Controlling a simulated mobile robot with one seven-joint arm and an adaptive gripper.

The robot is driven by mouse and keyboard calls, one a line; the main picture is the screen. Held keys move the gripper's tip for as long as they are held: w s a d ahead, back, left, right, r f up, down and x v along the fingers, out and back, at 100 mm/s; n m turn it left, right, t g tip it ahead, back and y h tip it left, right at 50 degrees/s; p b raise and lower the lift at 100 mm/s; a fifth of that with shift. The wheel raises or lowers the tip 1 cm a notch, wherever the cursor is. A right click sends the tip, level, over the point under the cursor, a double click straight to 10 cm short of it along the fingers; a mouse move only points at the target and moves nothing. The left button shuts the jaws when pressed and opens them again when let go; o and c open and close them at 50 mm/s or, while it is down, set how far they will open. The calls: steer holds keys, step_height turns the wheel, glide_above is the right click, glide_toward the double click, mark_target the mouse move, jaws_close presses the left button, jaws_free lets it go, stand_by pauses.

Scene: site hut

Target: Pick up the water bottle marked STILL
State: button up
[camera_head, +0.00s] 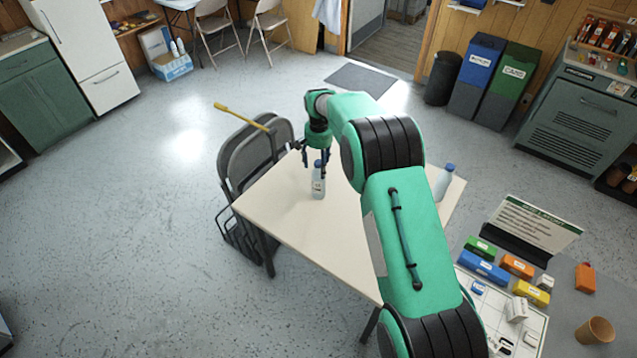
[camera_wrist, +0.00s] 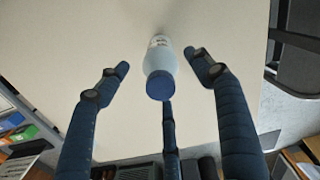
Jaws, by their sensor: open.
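A clear bottle with a blue cap and a pale label (camera_head: 318,185) stands upright on the light table (camera_head: 290,222). In the wrist view this bottle (camera_wrist: 160,63) lies between my spread fingers, cap toward the camera; its label is too small to read. My gripper (camera_head: 315,165) is open around or just above the bottle's upper part in the head view; I cannot tell whether a finger touches it. A second blue-capped bottle (camera_head: 444,184) stands at the table's right side, partly hidden by my arm; its label is not readable.
A grey worktop at lower right holds coloured boxes (camera_head: 483,266), a sign (camera_head: 535,222) and a brown cup (camera_head: 596,330). The floor at left is clear.

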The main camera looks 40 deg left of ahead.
mark_target(319, 174)
steer(key=shift+f, duration=0.15)
steer(key=shift+f, duration=2.6)
steer(key=shift+c, duration=0.5)
steer(key=shift+a+r, duration=0.1)
jaws_close()
steer(key=shift+w+r, duration=0.1)
steer(key=shift+r, duration=1.7)
steer(key=s+d+r, duration=0.1)
steer(key=s+d, duration=1)
steer(key=shift+d+r, duration=0.2)
steer(key=shift+d, duration=0.15)
